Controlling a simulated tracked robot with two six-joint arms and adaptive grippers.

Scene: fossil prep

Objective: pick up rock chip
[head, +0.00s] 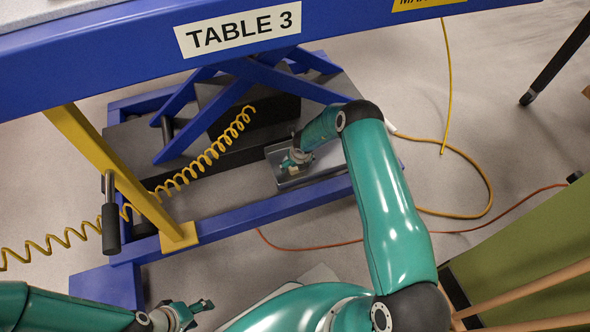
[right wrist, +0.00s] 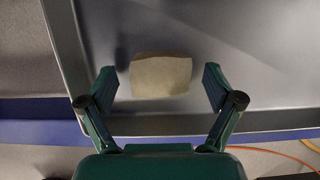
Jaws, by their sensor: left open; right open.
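The rock chip (right wrist: 160,76), a pale tan block, lies on a grey metal tray (right wrist: 240,60) in the right wrist view. My right gripper (right wrist: 159,84) is open, with one finger on each side of the chip and a gap visible at both sides. In the head view the chip (head: 293,170) is a small pale spot below my right gripper (head: 293,161), which reaches down to the tray (head: 325,165). My left gripper (head: 202,305) is open and empty at the lower left, far from the chip.
The tray sits low on the blue lift frame (head: 240,212) under the table marked TABLE 3 (head: 130,60). A coiled yellow hose (head: 195,168) hangs left of the tray. Yellow and orange cables (head: 480,190) lie on the floor at right, near a green panel (head: 530,240).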

